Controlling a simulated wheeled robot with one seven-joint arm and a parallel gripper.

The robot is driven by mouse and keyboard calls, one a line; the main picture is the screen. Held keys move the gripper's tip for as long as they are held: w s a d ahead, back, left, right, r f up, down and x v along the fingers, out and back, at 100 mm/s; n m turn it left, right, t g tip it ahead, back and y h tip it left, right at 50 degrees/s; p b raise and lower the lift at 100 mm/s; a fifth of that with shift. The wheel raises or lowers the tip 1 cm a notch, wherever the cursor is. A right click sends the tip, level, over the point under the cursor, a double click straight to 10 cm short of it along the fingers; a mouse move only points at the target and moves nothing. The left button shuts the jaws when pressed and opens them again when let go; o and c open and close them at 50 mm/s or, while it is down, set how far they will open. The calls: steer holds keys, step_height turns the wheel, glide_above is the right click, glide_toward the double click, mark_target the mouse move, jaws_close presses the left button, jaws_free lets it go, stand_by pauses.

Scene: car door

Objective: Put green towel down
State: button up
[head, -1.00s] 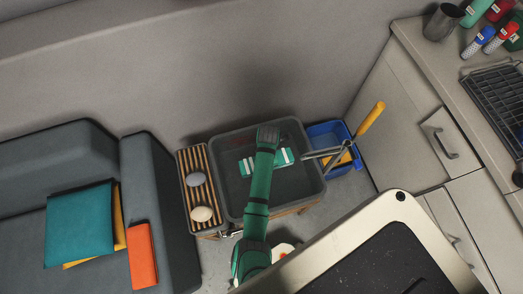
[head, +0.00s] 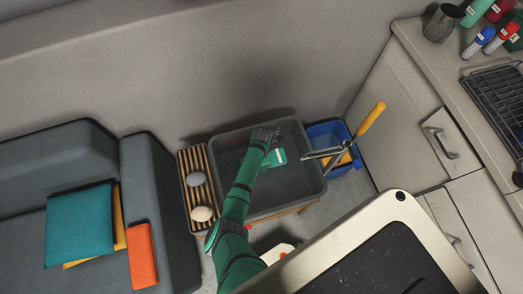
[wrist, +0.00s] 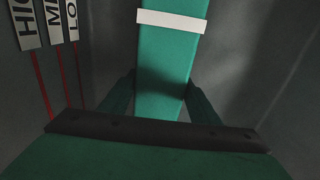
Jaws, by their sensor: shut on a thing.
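The green towel (head: 276,156) with a white band is in the head view, over the grey tub (head: 228,190) and within its outline. My gripper (head: 268,150) is shut on the towel, and the arm covers part of it. In the wrist view the towel (wrist: 168,60) runs up from between the two green fingers of my gripper (wrist: 160,108), with the white band across it. The wrist view also shows the tub's grey inside wall. I cannot tell whether the towel touches the tub's floor.
A blue bucket (head: 325,132) with a yellow-handled tool (head: 369,119) stands right of the tub. A slatted rack (head: 184,164) with two stones is at its left. A grey sofa (head: 158,190) is farther left.

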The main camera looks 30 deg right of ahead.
steer(key=shift+f, duration=0.15)
steer(key=o, duration=1.3)
steer(key=shift+c, duration=0.2)
